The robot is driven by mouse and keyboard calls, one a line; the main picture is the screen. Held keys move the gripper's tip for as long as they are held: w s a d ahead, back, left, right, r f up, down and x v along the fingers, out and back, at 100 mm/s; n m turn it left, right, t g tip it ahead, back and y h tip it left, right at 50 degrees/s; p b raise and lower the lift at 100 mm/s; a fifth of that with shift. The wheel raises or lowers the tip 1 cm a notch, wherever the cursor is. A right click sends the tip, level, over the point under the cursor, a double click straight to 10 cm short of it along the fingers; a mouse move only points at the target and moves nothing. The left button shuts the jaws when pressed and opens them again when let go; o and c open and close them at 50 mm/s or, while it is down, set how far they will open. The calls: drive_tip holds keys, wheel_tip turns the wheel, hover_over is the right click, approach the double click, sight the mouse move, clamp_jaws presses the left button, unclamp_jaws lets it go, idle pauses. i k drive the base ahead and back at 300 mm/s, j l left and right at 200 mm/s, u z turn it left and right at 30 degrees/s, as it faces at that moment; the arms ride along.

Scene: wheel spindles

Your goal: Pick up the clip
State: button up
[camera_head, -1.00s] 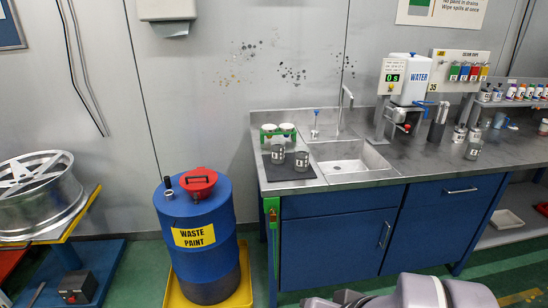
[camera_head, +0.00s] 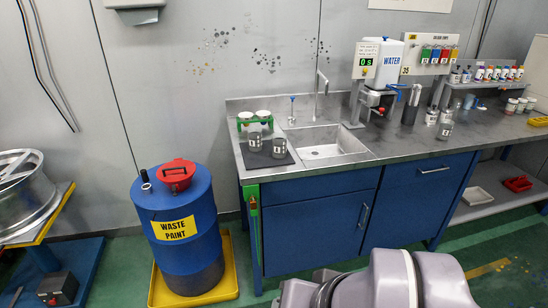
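I cannot make out a clip for certain in this view. A small dark and orange piece (camera_head: 253,203) hangs on the green strip at the left front corner of the sink bench; it is too small to tell what it is. Grey links of my own arm show at the bottom right. My gripper is not in view, so I cannot see whether it holds anything.
The sink bench (camera_head: 398,150) carries cups, a water dispenser (camera_head: 388,68) and several bottles. A blue waste paint drum (camera_head: 179,232) stands in a yellow tray (camera_head: 230,270) left of it. A metal wheel (camera_head: 25,195) is at far left. Green floor is clear in front.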

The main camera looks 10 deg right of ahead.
sight(253, 210)
drive_tip(key=i+j, duration=0.45)
drive_tip(key=i+j+z, duration=0.1)
drive_tip(key=i+j, duration=0.35)
drive_tip(key=j, duration=0.2)
drive_tip(key=i+j, duration=0.4)
drive_tip(key=j, duration=0.15)
